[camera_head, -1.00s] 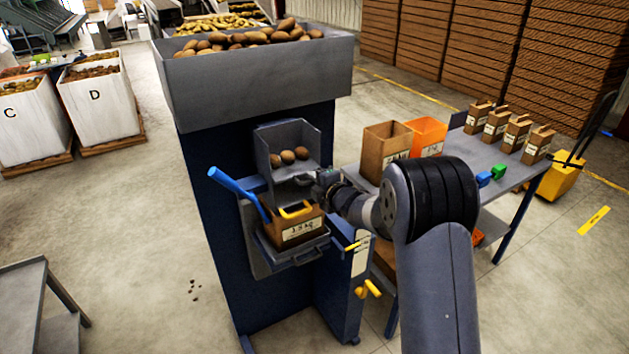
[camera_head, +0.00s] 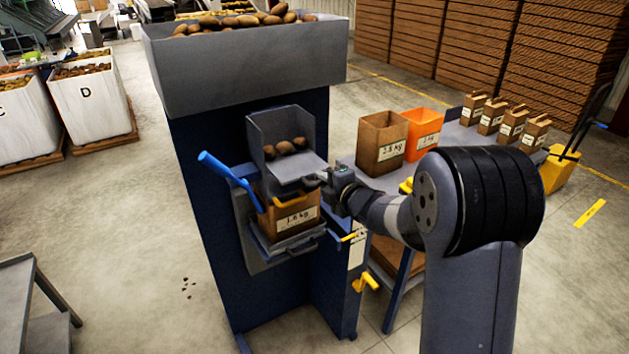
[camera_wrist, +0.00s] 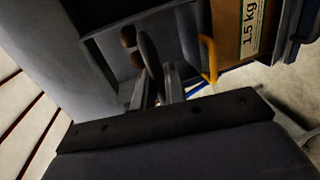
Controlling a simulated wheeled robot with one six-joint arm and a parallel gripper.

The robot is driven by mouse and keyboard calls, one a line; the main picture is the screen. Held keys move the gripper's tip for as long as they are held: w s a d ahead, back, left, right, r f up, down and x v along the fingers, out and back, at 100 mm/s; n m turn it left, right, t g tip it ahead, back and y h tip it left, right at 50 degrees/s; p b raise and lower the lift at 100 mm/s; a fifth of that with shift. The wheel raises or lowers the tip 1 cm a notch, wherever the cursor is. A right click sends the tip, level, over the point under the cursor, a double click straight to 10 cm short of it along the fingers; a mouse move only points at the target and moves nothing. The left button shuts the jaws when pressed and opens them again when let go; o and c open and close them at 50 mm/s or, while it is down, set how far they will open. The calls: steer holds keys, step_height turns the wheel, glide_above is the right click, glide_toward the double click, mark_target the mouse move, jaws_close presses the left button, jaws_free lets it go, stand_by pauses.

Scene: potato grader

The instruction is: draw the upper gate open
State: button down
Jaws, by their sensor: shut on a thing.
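The upper gate (camera_head: 297,169) is a flat grey plate at the mouth of a grey chute box (camera_head: 262,152) on the blue machine. It sticks out at the front, above a brown paper bag (camera_head: 272,221). My gripper (camera_head: 325,179) is at the gate's front edge, shut on its dark handle (camera_wrist: 150,55). In the wrist view, the two fingers (camera_wrist: 158,90) are around the handle's near end. A few potatoes (camera_head: 285,147) lie in the box behind the gate. The fingertips are partly hidden in the head view.
A blue lever (camera_head: 228,178) rises left of the bag. A yellow handle (camera_wrist: 208,58) lies by the bag, labelled 1.5 kg in the wrist view. A table (camera_head: 455,142) with bags and an orange container (camera_head: 423,133) stands to the right.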

steer(key=s+d, duration=0.1)
steer(key=s+d+b, duration=0.1)
steer(key=s, duration=0.1)
steer(key=shift+s+d+f, duration=0.1)
steer(key=shift+s+d, duration=0.1)
steer(key=c, duration=1.9)
jaws_free()
steer(key=o, duration=0.4)
steer(key=shift+s+d, duration=0.1)
steer(key=shift+s, duration=0.05)
steer(key=shift+c, duration=0.2)
steer(key=b+v, duration=0.1)
steer(key=v, duration=0.9)
steer(key=shift+s+d+r, duration=0.2)
steer(key=shift+s, duration=0.1)
